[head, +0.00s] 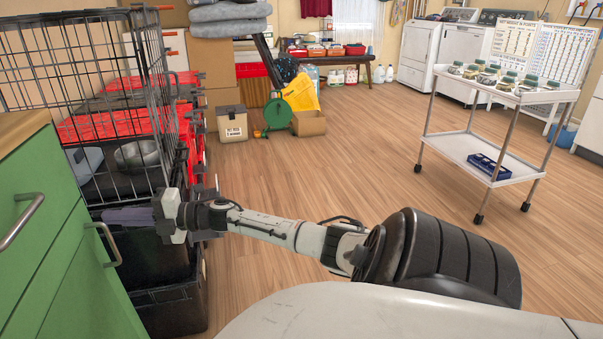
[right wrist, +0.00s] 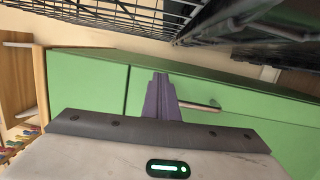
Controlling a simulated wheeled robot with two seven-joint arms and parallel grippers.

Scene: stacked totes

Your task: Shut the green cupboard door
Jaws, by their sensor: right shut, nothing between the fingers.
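The green cupboard door (head: 78,285) is at the lower left of the head view, with a metal bar handle (head: 106,243) near its upper right. In the right wrist view the green front (right wrist: 222,98) spans the picture, with a dark seam left of the handle (right wrist: 200,106). I cannot tell how far the door stands open. My right gripper (head: 106,215) reaches in from the right, its purple fingers shut and empty, pointing at the green front just above the handle. The fingers also show in the right wrist view (right wrist: 161,84). Whether they touch the door is unclear. My left gripper is out of view.
A black wire crate (head: 95,68) stands behind the gripper, with red and black totes (head: 165,305) around and below it. A second handle (head: 22,222) is on the green front further left. A white trolley (head: 497,165) stands right.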

